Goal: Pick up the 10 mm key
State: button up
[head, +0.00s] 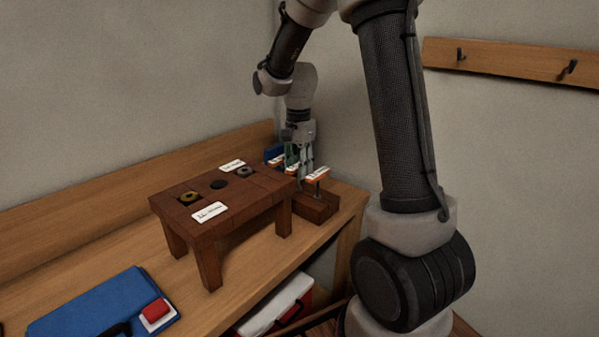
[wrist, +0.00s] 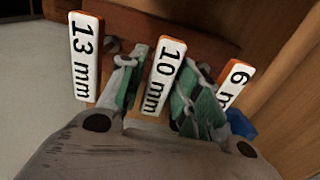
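The 10 mm key (wrist: 163,75) shows in the wrist view as an orange block with a white label, in the middle of a row of keys. In the head view its tag (head: 292,171) is partly hidden by my gripper (head: 303,163). My gripper's green-padded fingers (wrist: 158,95) lie on either side of this key. They look spread, with a gap showing at the left finger; firm contact is not visible. The 13 mm key (wrist: 86,57) is to the left, and the 6 mm key (wrist: 235,82) is to the right, partly cut off by the right finger.
The keys stand in a brown wooden rack (head: 316,207) on the bench. A dark wooden stand (head: 255,202) with round sockets and labels is beside it. A blue case (head: 95,306) lies front left. The wall rises close behind my gripper.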

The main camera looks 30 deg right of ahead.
aim_at(299, 188)
notch_tip(299, 188, down, 5)
jog(key=shift+r, duration=0.1)
jog(key=shift+c, duration=0.5)
grip_shut()
